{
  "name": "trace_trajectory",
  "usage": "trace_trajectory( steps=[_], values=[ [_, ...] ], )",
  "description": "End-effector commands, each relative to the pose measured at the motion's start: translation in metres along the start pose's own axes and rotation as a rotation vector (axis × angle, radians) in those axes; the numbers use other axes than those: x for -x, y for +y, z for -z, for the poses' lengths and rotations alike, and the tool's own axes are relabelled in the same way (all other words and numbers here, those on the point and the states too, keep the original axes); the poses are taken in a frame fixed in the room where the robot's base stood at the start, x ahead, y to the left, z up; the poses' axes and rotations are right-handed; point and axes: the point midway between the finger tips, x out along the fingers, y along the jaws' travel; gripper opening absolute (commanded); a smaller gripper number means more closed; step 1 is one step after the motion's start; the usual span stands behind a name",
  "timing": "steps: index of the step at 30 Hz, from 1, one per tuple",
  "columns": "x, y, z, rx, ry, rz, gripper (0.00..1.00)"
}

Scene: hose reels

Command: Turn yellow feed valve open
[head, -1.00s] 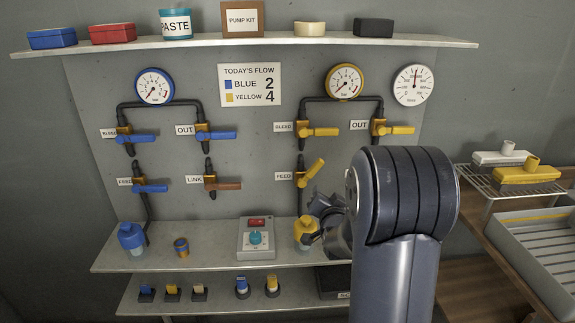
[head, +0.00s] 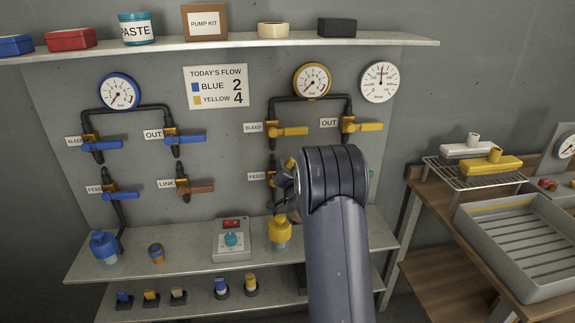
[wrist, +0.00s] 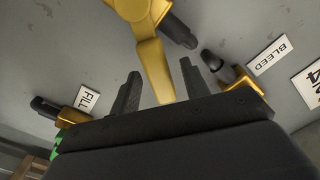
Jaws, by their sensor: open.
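The yellow feed valve (head: 271,179) sits on the board beside its FEED label (head: 256,177), low on the yellow pipe run. Its handle is mostly hidden behind my arm in the head view. In the wrist view the yellow handle (wrist: 154,70) reaches down from its brass-coloured body (wrist: 140,12) into the space between my fingers. My gripper (wrist: 160,85) is open, with one black finger on each side of the handle and a visible gap on both sides. In the head view my gripper (head: 288,178) is at the valve, partly hidden by my wrist.
The yellow bleed valve (head: 289,131) and out valve (head: 362,126) are above. A FILL label (wrist: 88,99) and a bit of green handle (wrist: 57,146) show in the wrist view. A yellow-topped bottle (head: 279,232) and a control box (head: 231,241) stand on the shelf below.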

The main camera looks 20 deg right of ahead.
Motion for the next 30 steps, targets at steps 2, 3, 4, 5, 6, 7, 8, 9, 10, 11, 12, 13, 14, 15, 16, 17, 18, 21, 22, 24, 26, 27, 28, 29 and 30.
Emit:
trace_trajectory(
  steps=[2, 3, 4, 5, 6, 7, 8, 9, 10, 11, 12, 13, 14, 15, 16, 17, 18, 21, 22, 24, 26, 27, 28, 29, 30],
  values=[
    [-0.0058, -0.0004, 0.0002, 0.0, 0.0, 0.0, 0.44],
    [-0.0077, -0.0002, 0.0, 0.0, 0.0, 0.0, 0.44],
    [-0.0089, -0.0003, 0.0, 0.0, 0.0, 0.0, 0.44],
    [-0.0098, -0.0003, 0.0001, 0.0, 0.0, 0.001, 0.44],
    [-0.0105, -0.0003, 0.0, 0.0, 0.0, 0.001, 0.44],
    [-0.0109, -0.0003, 0.0, 0.0, 0.0, 0.001, 0.44],
    [-0.0111, -0.0003, -0.0001, 0.0, 0.0, 0.001, 0.44],
    [-0.0111, -0.0002, -0.0001, 0.0, 0.0, 0.001, 0.44],
    [-0.0111, -0.0002, -0.0002, 0.0, 0.0, 0.0, 0.44],
    [-0.0111, -0.0002, -0.0002, 0.0, 0.0, 0.001, 0.44],
    [-0.011, -0.0002, -0.0002, 0.0, 0.0, 0.0, 0.44],
    [-0.011, -0.0002, -0.0002, 0.0, 0.0, 0.0, 0.44],
    [-0.011, -0.0002, -0.0002, 0.0, 0.0, 0.0, 0.44],
    [-0.0109, -0.0002, -0.0001, 0.0, 0.0, 0.0, 0.4],
    [-0.0109, -0.0002, -0.0001, 0.0, 0.0, 0.0, 0.38],
    [-0.0109, -0.0002, -0.0001, 0.0, 0.0, 0.0, 0.35],
    [-0.0109, -0.0002, -0.0001, 0.0, 0.0, 0.0, 0.32],
    [-0.0108, -0.0002, -0.0001, 0.0, 0.0, 0.0, 0.24],
    [-0.0108, -0.0002, -0.0001, 0.0, 0.0, 0.0, 0.22],
    [-0.0108, -0.0002, -0.0001, 0.0, 0.0, 0.0, 0.16],
    [-0.0108, -0.0002, -0.0001, 0.0, 0.0, 0.0, 0.11],
    [-0.0108, -0.0002, -0.0001, 0.0, 0.0, 0.0, 0.08],
    [-0.0108, -0.0002, -0.0001, 0.0, 0.0, 0.0, 0.05],
    [-0.0108, -0.0002, -0.0001, 0.0, 0.0, 0.0, 0.03],
    [-0.0108, -0.0002, -0.0001, 0.0, 0.0, 0.0, 0.0]
  ],
)
